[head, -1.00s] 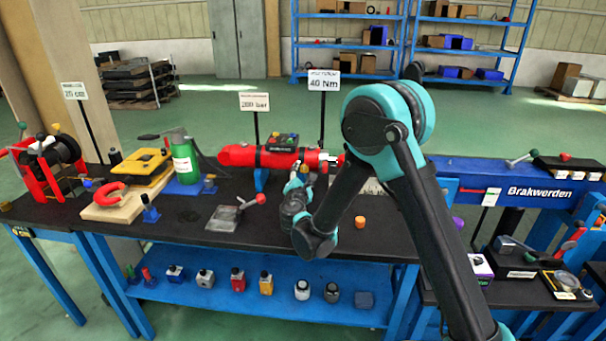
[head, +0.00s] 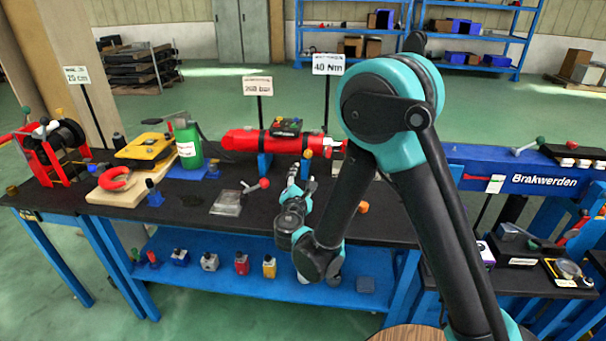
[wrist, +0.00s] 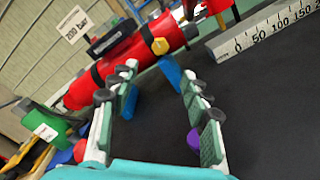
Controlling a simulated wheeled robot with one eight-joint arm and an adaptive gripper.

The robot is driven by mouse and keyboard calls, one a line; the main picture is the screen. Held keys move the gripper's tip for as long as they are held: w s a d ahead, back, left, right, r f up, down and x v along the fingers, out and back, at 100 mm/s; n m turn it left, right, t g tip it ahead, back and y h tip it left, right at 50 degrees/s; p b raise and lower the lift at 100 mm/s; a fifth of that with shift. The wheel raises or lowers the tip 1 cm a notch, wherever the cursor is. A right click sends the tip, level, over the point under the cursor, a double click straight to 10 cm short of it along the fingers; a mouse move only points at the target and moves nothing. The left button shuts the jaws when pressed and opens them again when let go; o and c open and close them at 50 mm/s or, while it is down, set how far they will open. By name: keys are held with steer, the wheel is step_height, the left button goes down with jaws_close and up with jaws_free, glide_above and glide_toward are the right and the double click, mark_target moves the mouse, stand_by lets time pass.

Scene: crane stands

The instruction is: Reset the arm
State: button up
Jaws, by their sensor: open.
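My arm (head: 340,205) bends down in front of the black workbench (head: 185,212), and its forearm folds back up over the bench's front edge. My gripper (head: 301,172) is above the bench top, in front of the red cylinder (head: 250,141). In the wrist view my gripper (wrist: 160,74) is open, with nothing between its fingers. The red cylinder also shows beyond the fingers (wrist: 105,70). A purple object (wrist: 194,140) lies beside the right finger, partly hidden by it.
A grey block with a red-knobbed lever (head: 228,202) and an orange piece (head: 363,207) lie near my forearm. A green bottle (head: 188,145) stands left. The blue beam (head: 510,180) is right. A ruler (wrist: 265,30) lies beyond the fingers. Small items stand on the lower shelf (head: 220,285).

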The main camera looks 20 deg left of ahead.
stand_by(0.3)
